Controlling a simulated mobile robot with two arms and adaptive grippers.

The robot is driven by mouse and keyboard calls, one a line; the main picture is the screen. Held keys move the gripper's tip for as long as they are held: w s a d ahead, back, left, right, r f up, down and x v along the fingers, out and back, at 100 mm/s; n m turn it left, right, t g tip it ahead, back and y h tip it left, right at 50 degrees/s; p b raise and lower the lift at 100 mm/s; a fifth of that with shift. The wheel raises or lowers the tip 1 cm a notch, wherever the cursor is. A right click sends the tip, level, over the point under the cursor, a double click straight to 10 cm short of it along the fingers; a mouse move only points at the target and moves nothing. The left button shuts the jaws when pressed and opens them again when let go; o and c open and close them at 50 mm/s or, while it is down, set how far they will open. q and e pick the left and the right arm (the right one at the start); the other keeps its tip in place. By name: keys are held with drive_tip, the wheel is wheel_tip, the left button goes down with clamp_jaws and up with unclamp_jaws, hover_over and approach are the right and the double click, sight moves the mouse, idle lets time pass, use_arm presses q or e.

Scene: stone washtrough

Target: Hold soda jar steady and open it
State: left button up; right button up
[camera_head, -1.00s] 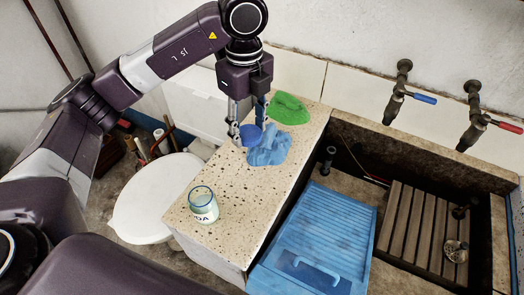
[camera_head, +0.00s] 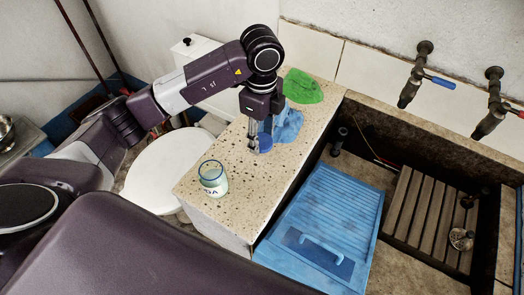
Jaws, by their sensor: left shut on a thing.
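The soda jar (camera_head: 213,180) stands upright on the speckled stone ledge, near its front left end. It is a clear glass jar with a pale label, and its top looks open, without a lid. My left gripper (camera_head: 258,145) is behind and to the right of the jar, clear of it, pointing down close over the ledge. It is shut on a blue round lid (camera_head: 265,142). I cannot tell whether the lid touches the ledge. My right gripper is not in view.
A blue cloth (camera_head: 289,127) lies just behind the lid, and a green cloth (camera_head: 303,87) farther back. A stone trough with a blue washboard (camera_head: 325,215) and a wooden slatted rack (camera_head: 432,218) is to the right. A white toilet (camera_head: 160,172) stands left.

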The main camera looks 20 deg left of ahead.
sight(262, 160)
use_arm(q)
wheel_tip(262, 160, down, 8)
drive_tip(key=shift+r+p, duration=0.2)
drive_tip(key=shift+p, duration=0.2)
drive_tip(key=shift+f, duration=0.1)
drive_tip(key=shift+f, duration=0.2)
drive_tip(key=o, duration=1.3)
drive_tip(key=shift+r, duration=0.15)
